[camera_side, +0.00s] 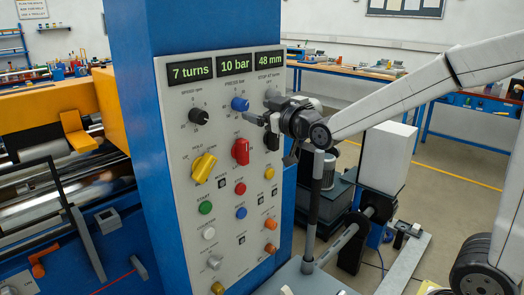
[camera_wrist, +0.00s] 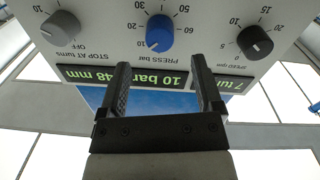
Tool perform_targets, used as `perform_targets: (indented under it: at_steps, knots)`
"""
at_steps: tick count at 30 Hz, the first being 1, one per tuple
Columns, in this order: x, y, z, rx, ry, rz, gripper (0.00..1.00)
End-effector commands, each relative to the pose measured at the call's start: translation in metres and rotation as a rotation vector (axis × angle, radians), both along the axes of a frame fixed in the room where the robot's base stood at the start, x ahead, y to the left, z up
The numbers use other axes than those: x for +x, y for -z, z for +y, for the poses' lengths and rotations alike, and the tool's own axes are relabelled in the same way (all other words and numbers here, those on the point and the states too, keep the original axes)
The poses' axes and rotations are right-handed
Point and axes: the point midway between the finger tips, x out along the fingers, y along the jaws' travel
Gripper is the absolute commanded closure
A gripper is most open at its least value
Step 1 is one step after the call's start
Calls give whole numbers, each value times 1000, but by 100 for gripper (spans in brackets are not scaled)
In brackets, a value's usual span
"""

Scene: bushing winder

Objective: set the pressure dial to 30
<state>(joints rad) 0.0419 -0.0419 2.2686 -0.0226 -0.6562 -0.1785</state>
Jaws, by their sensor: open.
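The blue pressure dial (camera_side: 240,103) is on the upper panel, in the middle of the top row of knobs. It also shows in the wrist view (camera_wrist: 160,33), upside down, with its white mark towards 10. The display above it (camera_side: 235,65) reads 10 bar. My gripper (camera_side: 262,129) is in front of the panel, right of and a little below the dial in the side view. In the wrist view its two fingers (camera_wrist: 161,68) are spread with nothing between them, and the dial lies beyond the tips, apart from them.
A black speed knob (camera_side: 199,116) is left of the dial and a grey stop knob (camera_wrist: 61,27) is on its other side. Yellow (camera_side: 204,167) and red (camera_side: 240,151) selector knobs and several push buttons are lower on the panel.

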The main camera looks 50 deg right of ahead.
Motion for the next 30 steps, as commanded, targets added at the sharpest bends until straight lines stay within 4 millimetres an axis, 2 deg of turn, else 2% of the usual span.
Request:
perform_targets:
  at_steps: [9,15,29,30]
  knots:
    - [34,1,-1,0,0,1,16]
    - [49,0,-1,0,0,1,16]
    - [56,0,-1,0,0,1,16]
    - [55,0,-1,0,0,1,29]
